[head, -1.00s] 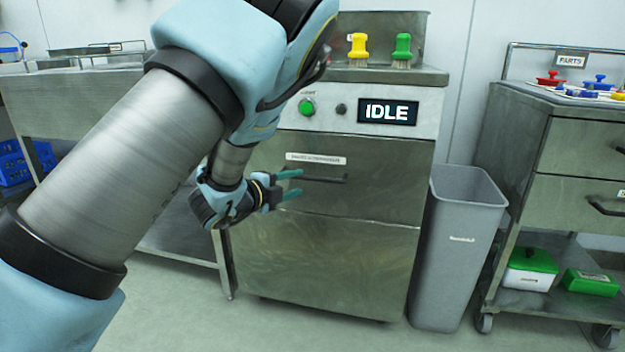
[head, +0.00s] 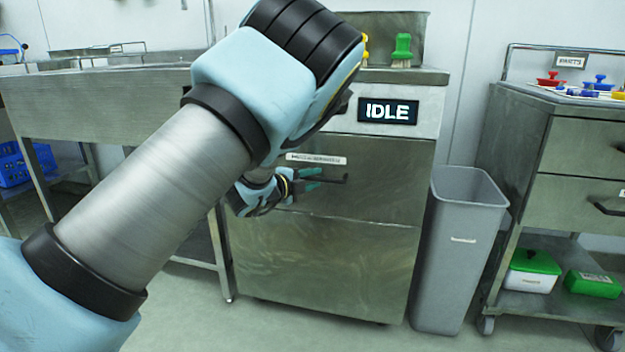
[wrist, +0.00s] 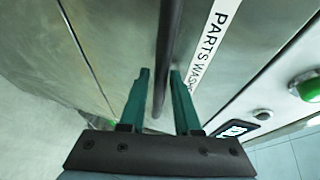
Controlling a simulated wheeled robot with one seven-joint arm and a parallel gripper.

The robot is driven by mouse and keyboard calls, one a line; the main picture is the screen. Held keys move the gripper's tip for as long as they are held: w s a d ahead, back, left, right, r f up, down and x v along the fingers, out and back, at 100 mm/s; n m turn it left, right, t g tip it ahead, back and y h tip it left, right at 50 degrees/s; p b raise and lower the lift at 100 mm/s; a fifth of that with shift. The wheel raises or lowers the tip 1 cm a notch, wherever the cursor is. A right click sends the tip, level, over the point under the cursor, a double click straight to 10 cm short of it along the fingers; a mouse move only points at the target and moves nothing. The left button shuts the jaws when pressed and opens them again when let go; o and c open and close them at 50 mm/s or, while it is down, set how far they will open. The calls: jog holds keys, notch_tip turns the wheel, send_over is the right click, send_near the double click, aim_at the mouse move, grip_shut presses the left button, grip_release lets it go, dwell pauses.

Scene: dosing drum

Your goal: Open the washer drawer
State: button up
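The washer (head: 320,270) is a steel cabinet with an IDLE display. Its drawer (head: 385,185) is shut, flush with the front, with a white label above a dark bar handle (head: 338,179). My gripper (head: 315,179) is at the left part of the handle in the head view. In the wrist view, the teal fingers of my gripper (wrist: 161,90) are open, one on each side of the handle bar (wrist: 167,55), with gaps visible. Whether either finger touches the bar is hard to tell. My arm hides the washer's upper left.
A grey bin (head: 462,250) stands close to the washer's right side. A steel parts cart (head: 560,150) stands further right. A steel table (head: 100,100) is on the left. A green-handled brush (head: 403,48) stands on the washer top. The floor before the washer is clear.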

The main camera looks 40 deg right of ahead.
grip_shut()
dwell(1.1)
